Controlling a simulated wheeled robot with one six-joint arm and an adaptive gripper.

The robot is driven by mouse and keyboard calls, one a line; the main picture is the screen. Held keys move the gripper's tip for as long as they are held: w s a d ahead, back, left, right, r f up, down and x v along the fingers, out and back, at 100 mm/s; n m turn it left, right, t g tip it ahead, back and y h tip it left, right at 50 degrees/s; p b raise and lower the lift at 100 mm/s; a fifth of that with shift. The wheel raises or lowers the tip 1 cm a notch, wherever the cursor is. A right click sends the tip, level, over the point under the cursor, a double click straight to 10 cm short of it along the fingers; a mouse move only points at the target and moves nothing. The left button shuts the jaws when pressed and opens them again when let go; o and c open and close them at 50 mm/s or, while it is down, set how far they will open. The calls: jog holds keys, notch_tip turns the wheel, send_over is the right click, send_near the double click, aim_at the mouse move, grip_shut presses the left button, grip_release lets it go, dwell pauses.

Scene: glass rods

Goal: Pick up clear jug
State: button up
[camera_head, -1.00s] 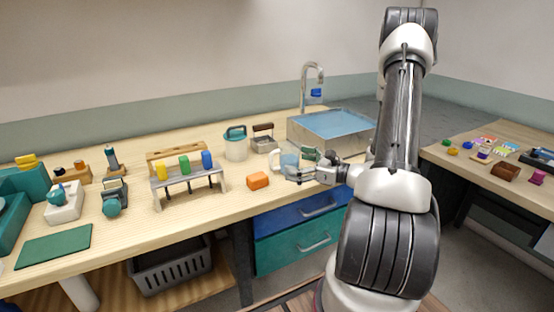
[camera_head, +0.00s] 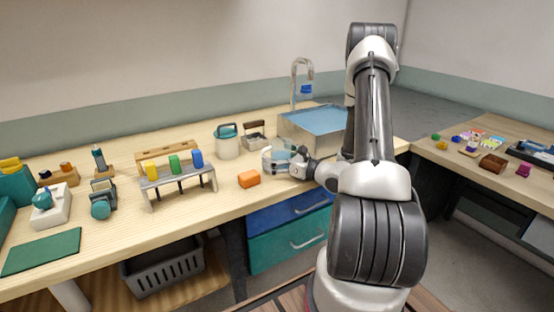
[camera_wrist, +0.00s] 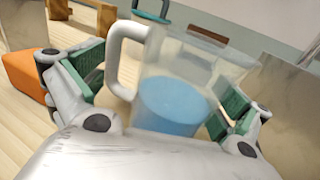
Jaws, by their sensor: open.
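The clear jug (camera_wrist: 190,75) stands upright on the wooden bench, with blue liquid in its lower part and a white handle on its left in the wrist view. In the head view the jug (camera_head: 276,155) is partly hidden by my gripper. My gripper (camera_wrist: 160,105) is open, with one green-padded finger left of the jug by the handle and the other at its right side. The jug is between the fingers. I cannot tell whether either finger touches it.
An orange block (camera_head: 249,179) lies just left of the jug. A teal-lidded canister (camera_head: 228,146) and a dark-handled metal container (camera_head: 254,136) stand behind. The sink (camera_head: 316,122) is to the right. A rack with coloured pieces (camera_head: 178,186) is further left.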

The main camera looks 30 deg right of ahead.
jog(key=c, duration=1.5)
jog(key=shift+r, duration=0.25)
jog(key=shift+c, duration=0.6)
notch_tip(320, 180, up, 10)
jog(key=shift+f, duration=0.25)
jog(key=c, duration=0.4)
